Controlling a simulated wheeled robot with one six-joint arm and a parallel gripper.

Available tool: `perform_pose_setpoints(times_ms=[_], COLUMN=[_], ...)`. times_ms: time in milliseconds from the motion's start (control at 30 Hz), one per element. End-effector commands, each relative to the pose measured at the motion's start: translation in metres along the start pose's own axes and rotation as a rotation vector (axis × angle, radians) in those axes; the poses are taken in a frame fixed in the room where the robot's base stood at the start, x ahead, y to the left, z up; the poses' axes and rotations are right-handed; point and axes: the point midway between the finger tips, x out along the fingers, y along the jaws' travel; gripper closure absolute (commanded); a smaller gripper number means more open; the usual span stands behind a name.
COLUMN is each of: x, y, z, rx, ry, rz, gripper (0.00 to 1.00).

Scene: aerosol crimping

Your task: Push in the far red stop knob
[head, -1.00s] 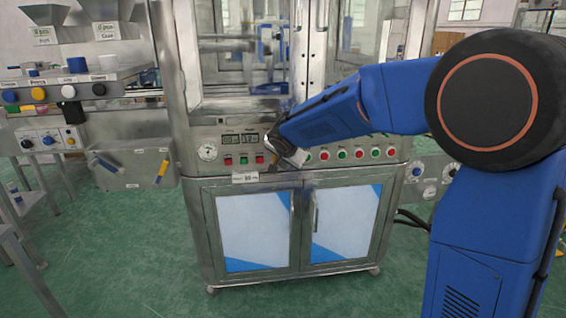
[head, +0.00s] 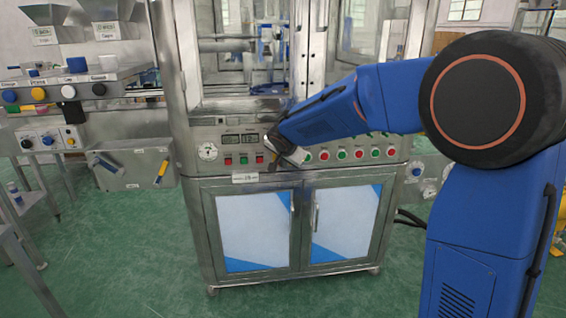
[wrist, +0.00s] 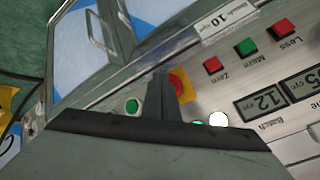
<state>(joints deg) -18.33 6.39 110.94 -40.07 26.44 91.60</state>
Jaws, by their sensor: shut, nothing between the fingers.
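A round red knob (wrist: 180,88) on a yellow backing sits on the metal control panel in the wrist view. My gripper (wrist: 160,82) is shut and empty, its fingertips in front of the panel and just left of this knob, covering part of it. I cannot tell whether they touch it. In the head view my gripper (head: 273,162) is at the middle of the panel, and the knob is hidden there by my gripper and wrist.
A green button (wrist: 132,106) is left of my fingers. Red and green buttons (wrist: 246,47) and a digital display (wrist: 262,103) lie to the right. Cabinet doors (head: 252,228) are below the panel. More buttons (head: 359,153) continue along it to the right in the head view.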

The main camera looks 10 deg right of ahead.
Motion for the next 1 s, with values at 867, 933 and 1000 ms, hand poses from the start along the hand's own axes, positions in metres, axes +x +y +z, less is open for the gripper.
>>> perform_pose_setpoints(times_ms=[867,933,1000], x=[0.0054,0.0052,0.0045], y=[-0.0038,-0.0037,-0.0033], z=[-0.0041,-0.0040,-0.0035], rx=[0.000,0.000,0.000], ry=[0.000,0.000,0.000], rz=[0.000,0.000,0.000], gripper=[1.00,1.00,1.00])
